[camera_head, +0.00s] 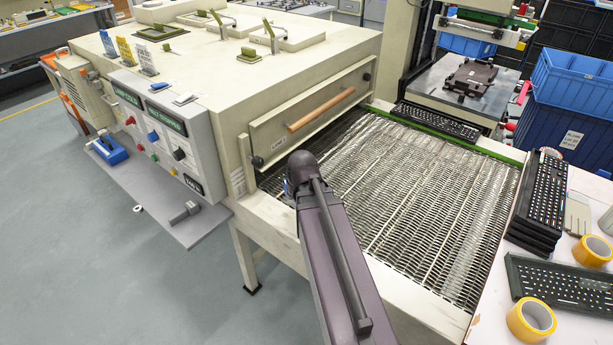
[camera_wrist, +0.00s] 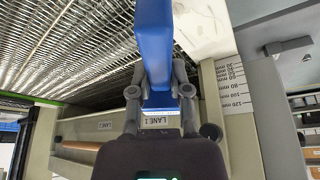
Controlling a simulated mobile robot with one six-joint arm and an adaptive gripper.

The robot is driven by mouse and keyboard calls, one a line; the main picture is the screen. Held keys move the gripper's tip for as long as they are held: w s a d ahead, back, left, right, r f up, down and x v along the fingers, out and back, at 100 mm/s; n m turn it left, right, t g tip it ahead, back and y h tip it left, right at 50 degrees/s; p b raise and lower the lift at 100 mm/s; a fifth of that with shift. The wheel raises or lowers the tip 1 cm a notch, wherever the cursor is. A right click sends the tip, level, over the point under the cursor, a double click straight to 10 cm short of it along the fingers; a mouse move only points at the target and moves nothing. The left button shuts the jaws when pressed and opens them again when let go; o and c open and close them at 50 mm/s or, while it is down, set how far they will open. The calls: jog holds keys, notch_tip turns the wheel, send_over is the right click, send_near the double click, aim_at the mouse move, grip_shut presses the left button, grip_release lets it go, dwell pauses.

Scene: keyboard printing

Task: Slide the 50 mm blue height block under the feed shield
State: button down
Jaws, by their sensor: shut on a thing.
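My gripper (camera_wrist: 162,88) is shut on the blue height block (camera_wrist: 153,40), with a finger on either side of it. The block stretches away from the fingers toward the top of the wrist view, beside the mesh belt (camera_wrist: 75,45). The feed shield (camera_head: 318,108) is the beige panel with a wooden handle (camera_head: 322,108) at the oven mouth. In the head view my arm hides most of the gripper and block near the shield's near end. Whether the block touches the shield or belt cannot be told.
A millimetre scale (camera_wrist: 233,85) is on the post right of the block in the wrist view. The belt (camera_head: 420,190) is bare beyond my arm. A keyboard (camera_head: 436,121) lies at its far edge. Stacked keyboards (camera_head: 540,200) and yellow tape (camera_head: 531,319) lie at right.

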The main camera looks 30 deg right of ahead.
aim_at(277, 186)
jog(key=shift+d, duration=0.1)
jog(key=w+d+f+n+y+b, duration=0.2)
jog(key=w+d+n, duration=0.4)
jog(key=w+d, duration=0.1)
jog(key=shift+w+d+f, duration=0.15)
jog(key=shift+d, duration=0.55)
jog(key=shift+f+b, duration=0.2)
jog(key=shift+b, duration=0.15)
jog(key=b+x, duration=0.3)
jog(key=s+b+x, duration=0.1)
jog(key=b+x, duration=0.4)
jog(key=shift+s+f+b, duration=0.15)
jog(key=shift+f+b, duration=0.15)
jog(key=shift+f, duration=0.35)
jog(key=shift+w+a, duration=0.15)
jog(key=shift+w, duration=0.4)
jog(key=shift+w+a+f, duration=0.1)
jog(key=shift+w+a, duration=0.5)
jog(key=shift+w, duration=0.95)
jog(key=shift+w+a+r, duration=0.1)
jog(key=shift+w+a, duration=0.45)
jog(key=shift+w, duration=1.05)
jog(key=shift+w+a+f, duration=0.1)
jog(key=shift+w+a, duration=0.5)
jog(key=shift+w, duration=0.95)
jog(key=shift+s+f+b, duration=0.1)
jog(key=shift+f+b, duration=0.2)
jog(key=shift+b, duration=0.1)
